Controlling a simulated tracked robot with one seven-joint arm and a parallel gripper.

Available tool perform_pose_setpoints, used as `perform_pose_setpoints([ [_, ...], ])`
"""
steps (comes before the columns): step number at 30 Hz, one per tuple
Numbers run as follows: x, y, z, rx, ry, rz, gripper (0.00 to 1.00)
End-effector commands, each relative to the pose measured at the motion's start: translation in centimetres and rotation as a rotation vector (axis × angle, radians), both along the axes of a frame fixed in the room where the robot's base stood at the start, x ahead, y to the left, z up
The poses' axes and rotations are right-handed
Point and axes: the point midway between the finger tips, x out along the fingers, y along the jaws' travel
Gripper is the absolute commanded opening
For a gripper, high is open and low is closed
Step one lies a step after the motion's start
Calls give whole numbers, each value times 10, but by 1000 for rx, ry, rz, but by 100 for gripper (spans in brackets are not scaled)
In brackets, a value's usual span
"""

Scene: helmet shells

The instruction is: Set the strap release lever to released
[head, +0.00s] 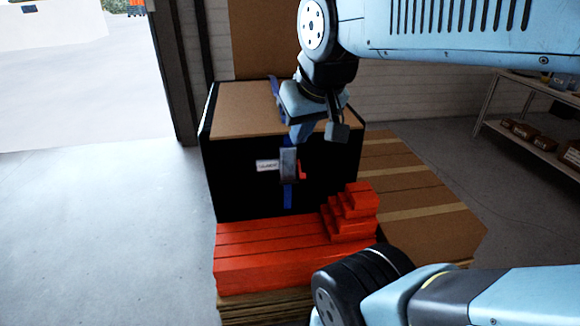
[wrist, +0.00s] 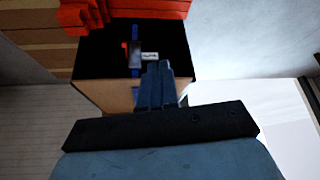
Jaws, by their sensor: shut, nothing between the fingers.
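A black case (head: 235,180) with a brown top has a blue strap (head: 288,196) running over it and down its front. A grey buckle (head: 288,163) sits on the strap, with a small red lever (head: 302,170) at its right side. In the wrist view, which is turned round, the red lever (wrist: 124,46) shows left of the buckle (wrist: 134,58). My gripper (head: 298,136) is shut and empty, in front of the case's upper edge, just above the buckle in the picture. Its closed fingers (wrist: 158,66) show in the wrist view, apart from the lever.
A white label (head: 267,166) is left of the buckle. Red blocks (head: 280,250) lie in front of the case, with a stepped red stack (head: 350,212) at the right. A shelf with boxes (head: 535,130) stands far right. The floor at left is clear.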

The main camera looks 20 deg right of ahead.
Motion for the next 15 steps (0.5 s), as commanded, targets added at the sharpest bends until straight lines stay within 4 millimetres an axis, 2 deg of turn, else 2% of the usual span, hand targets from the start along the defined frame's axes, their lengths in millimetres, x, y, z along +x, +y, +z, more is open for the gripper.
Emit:
perform_pose_setpoints([
  [8,6,-2,-1,-4,2,-8,0],
  [11,21,-6,-5,-12,4,-24,0],
  [12,30,4,-7,-17,4,-30,0],
  [15,55,-2,-16,-31,5,-55,0],
])
